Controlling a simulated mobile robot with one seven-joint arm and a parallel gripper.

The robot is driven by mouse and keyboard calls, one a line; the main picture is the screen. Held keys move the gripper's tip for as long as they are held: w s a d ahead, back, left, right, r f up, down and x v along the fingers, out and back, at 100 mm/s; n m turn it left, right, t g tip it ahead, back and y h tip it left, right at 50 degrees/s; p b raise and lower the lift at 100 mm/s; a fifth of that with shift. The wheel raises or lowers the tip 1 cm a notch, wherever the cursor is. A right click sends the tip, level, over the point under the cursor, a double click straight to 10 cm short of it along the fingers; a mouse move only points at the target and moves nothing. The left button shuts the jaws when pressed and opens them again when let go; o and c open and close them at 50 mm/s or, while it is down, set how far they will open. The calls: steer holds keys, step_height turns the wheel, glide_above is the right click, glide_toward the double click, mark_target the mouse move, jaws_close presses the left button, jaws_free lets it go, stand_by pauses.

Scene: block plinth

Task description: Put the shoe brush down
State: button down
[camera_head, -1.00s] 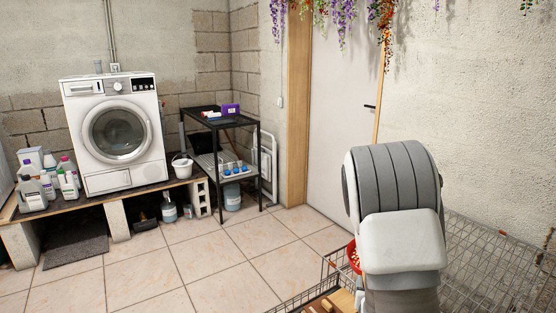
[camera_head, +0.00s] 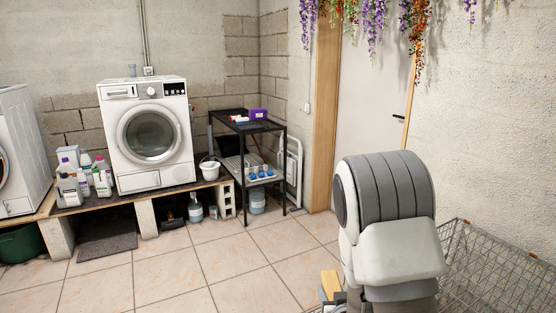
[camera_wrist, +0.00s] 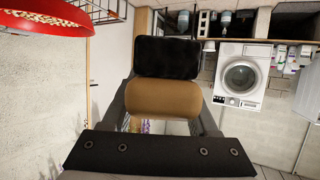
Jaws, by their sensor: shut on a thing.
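The shoe brush (camera_wrist: 165,98) has a brown rounded body with a black part beyond it, and it fills the middle of the wrist view. My gripper (camera_wrist: 165,108) is shut on it, with a dark finger on either side. The brush hangs clear of any surface that I can see. In the head view my arm hides both the gripper and the brush.
A black shelf rack (camera_head: 248,128), a washing machine (camera_head: 150,135) on a plinth (camera_head: 146,217) and cleaning bottles (camera_head: 85,175) stand left. A wire basket (camera_head: 495,265) is at lower right. A red bowl (camera_wrist: 45,24) shows in the wrist view. Tiled floor (camera_head: 190,265) is open.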

mark_target(335, 289)
step_height(335, 289, up, 14)
steer(key=p, duration=1.2)
steer(key=shift+f, duration=0.2)
steer(key=shift+d, duration=0.15)
